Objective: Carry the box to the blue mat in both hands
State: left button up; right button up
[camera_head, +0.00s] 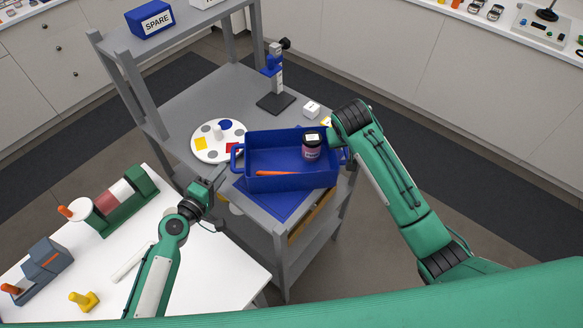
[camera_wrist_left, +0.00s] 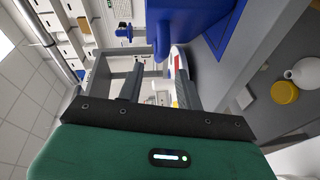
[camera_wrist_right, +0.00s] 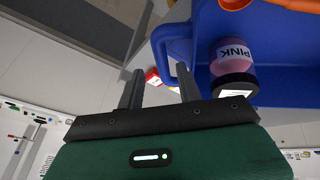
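The blue box (camera_head: 262,183) sits level on the grey cart, with a handle at each end. A dark-lidded jar (camera_head: 312,152) labelled PINK in the right wrist view (camera_wrist_right: 232,55) and an orange stick (camera_head: 277,173) are inside. The blue mat (camera_head: 282,207) shows in front of the box, its back part hidden by it. My left gripper (camera_head: 216,178) is open and empty, left of and in front of the left handle, apart from it. My right gripper (camera_wrist_right: 160,88) is open near the right handle (camera_wrist_right: 168,50); in the head view the forearm hides it. Contact is unclear.
A white round palette (camera_head: 207,153) lies left of the box. A blue-topped stand (camera_head: 274,85) and a white cube (camera_head: 311,108) are behind. A grey post and shelf with a SPARE bin (camera_head: 150,20) rise at the left. A white table (camera_head: 190,265) stands front left.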

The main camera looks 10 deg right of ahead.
jog(key=v, duration=0.8)
